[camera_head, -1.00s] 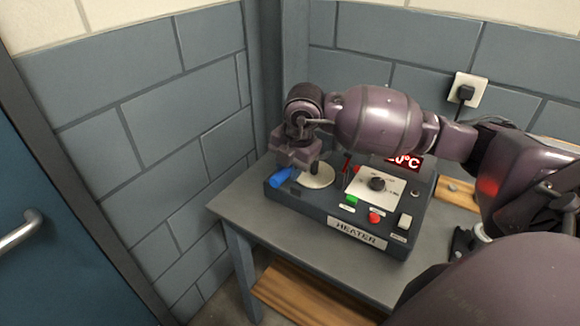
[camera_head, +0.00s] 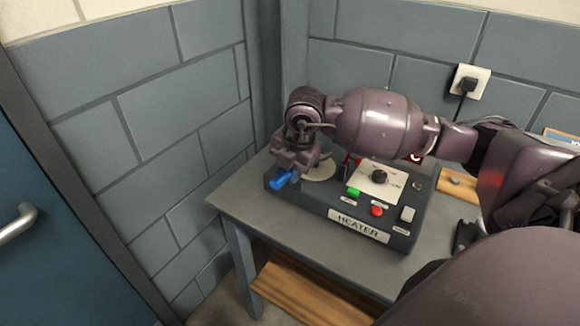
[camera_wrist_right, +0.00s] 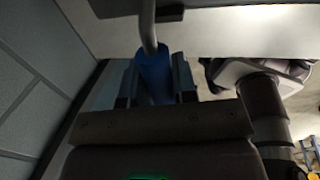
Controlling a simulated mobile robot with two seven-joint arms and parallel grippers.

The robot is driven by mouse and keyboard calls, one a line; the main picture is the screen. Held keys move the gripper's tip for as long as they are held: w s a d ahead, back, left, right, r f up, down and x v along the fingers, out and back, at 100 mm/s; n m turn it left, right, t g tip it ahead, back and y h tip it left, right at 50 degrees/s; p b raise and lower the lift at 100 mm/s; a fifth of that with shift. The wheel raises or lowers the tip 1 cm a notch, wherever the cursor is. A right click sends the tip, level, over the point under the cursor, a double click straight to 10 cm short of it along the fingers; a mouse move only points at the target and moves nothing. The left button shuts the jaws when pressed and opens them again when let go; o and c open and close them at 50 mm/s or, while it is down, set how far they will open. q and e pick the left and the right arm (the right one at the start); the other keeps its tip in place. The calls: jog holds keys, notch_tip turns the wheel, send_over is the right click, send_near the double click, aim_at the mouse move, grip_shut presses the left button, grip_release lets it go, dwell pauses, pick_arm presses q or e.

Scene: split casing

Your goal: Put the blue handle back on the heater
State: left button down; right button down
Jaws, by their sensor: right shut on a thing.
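The dark grey heater (camera_head: 303,207) stands on a grey table and carries a label, a white dial panel and coloured buttons. The blue handle (camera_head: 283,180) is at the heater's left end, by a pale round plate (camera_head: 322,172). My right gripper (camera_head: 290,168) is over it from above and behind. In the right wrist view the blue handle (camera_wrist_right: 154,76) sits between the two fingers of my right gripper (camera_wrist_right: 155,88), which is shut on it. A bent grey metal rod (camera_wrist_right: 148,30) meets the handle's end there; whether it is inside the handle I cannot tell. My left gripper is not in view.
The table (camera_head: 240,213) has a bare strip in front and left of the heater. Grey block walls stand close behind and left. A wall socket with a plug (camera_head: 467,84) is at the back right. A blue door (camera_head: 60,270) is at the far left.

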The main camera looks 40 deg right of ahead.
jog(key=shift+s+b+x, duration=0.15)
jog(key=shift+b+x, duration=0.25)
jog(key=shift+x, duration=0.5)
jog(key=shift+s+b+x, duration=0.2)
jog(key=shift+b+x, duration=0.2)
jog(key=shift+x, duration=0.45)
jog(key=shift+d+f, duration=0.1)
jog(key=shift+f, duration=0.2)
jog(key=c, duration=0.8)
grip_release()
jog(key=shift+f, duration=0.1)
